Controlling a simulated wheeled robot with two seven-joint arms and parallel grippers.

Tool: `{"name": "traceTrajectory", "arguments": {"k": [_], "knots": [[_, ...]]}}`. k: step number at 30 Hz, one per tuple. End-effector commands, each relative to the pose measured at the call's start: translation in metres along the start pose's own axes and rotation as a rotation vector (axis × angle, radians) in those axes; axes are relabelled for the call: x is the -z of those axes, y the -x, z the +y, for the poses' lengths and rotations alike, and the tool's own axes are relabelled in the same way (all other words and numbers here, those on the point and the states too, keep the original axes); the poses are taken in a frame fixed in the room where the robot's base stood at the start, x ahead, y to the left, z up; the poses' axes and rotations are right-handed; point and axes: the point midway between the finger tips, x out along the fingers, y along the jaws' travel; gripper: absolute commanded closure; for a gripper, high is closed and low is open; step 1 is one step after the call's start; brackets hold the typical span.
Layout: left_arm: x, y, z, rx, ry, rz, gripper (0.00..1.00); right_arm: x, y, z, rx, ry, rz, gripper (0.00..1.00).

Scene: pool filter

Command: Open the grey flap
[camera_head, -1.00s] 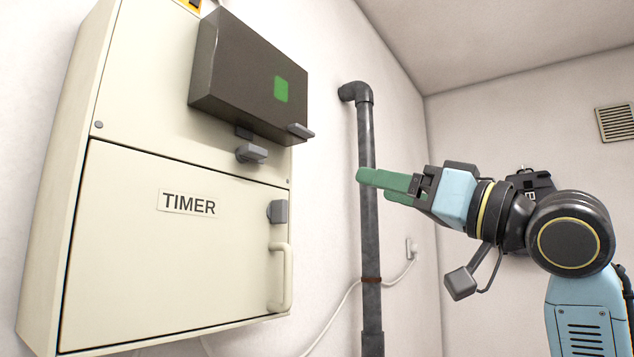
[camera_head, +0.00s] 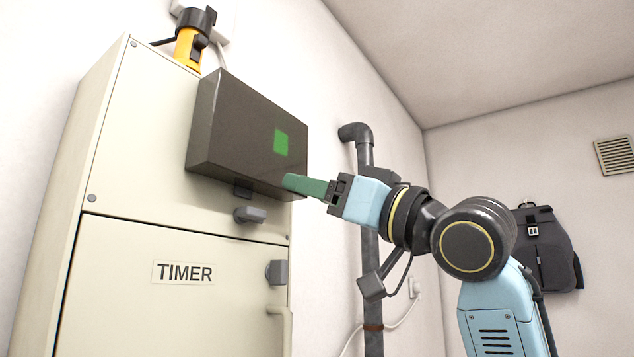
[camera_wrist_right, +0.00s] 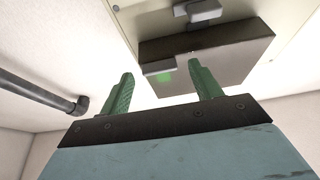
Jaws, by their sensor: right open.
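The grey flap (camera_head: 250,135) is a dark grey box-like cover with a green square window, on the upper front of the cream cabinet. It looks closed. My right gripper (camera_head: 290,182) is at the flap's lower right corner, and its green fingers hide the small tab there. My left gripper is out of view.
The cream cabinet (camera_head: 130,150) has a lower door marked TIMER, with a grey latch (camera_head: 276,272) and a handle. A grey knob (camera_head: 250,215) sits below the flap. A dark pipe (camera_head: 371,260) runs up the wall behind my right arm. A backpack (camera_head: 547,245) hangs at right.

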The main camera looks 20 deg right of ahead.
Motion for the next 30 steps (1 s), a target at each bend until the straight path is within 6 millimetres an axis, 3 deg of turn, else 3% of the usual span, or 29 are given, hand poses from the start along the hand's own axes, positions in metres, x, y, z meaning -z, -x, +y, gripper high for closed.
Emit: {"name": "traceTrajectory", "arguments": {"k": [11, 26, 30], "knots": [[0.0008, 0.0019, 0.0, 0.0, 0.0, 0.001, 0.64, -0.0005, -0.0074, 0.0, 0.0, 0.0, 0.0, 0.36], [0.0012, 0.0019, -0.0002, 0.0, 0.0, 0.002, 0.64, -0.0006, -0.0072, 0.0001, 0.0, 0.0, 0.0, 0.99], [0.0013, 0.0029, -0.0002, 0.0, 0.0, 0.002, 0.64, 0.0004, -0.0069, 0.0001, 0.0, 0.0, -0.004, 1.0]]}}
